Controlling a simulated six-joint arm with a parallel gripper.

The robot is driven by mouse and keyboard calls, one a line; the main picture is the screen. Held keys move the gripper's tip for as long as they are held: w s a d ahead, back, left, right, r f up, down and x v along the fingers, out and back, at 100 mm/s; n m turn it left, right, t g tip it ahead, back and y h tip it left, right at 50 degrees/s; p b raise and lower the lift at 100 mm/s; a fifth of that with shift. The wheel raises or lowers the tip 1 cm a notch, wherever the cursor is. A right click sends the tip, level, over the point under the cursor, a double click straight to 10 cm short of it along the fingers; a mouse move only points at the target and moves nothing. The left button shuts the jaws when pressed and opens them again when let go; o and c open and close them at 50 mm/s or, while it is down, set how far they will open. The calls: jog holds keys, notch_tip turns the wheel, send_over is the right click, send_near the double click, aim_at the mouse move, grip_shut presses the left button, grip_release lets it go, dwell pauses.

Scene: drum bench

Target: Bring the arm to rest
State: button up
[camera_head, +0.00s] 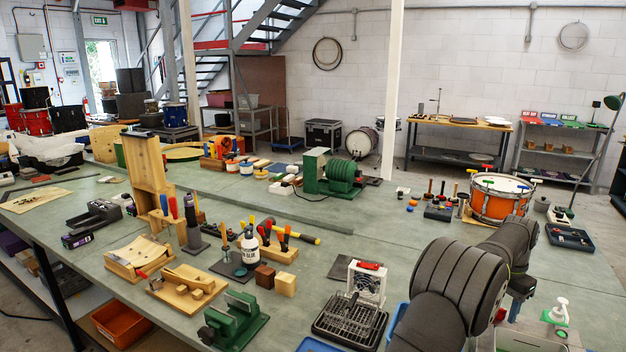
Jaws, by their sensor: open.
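My arm (455,290) reaches in from the lower right, dark grey and bent over the right part of the bench (400,220). My gripper (516,308) hangs at its far end, pointing down, small and partly behind the arm. It is open, and I see nothing held in it. It is above the right front of the bench, left of a white pump bottle (560,311). How far it is above the surface I cannot tell.
An orange drum (499,198) stands behind the arm. A black wire rack (350,320) and a green vise (234,320) are to the left, with a glue bottle (250,246) and several tools. A dark tray (570,237) lies at right.

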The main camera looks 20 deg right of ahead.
jog(key=n, duration=0.5)
jog(key=shift+n, duration=0.3)
jog(key=n, duration=0.5)
jog(key=shift+a, duration=0.1)
jog(key=shift+n, duration=0.3)
jog(key=o, duration=1.2)
jog(key=s+a+r+m+h, duration=0.4)
jog(key=s+a+r, duration=0.5)
jog(key=a+r, duration=0.5)
jog(key=d+x, duration=0.1)
jog(key=x, duration=0.8)
jog(key=shift+s+d+g, duration=0.2)
jog(key=shift+s+g, duration=0.05)
jog(key=shift+g, duration=0.05)
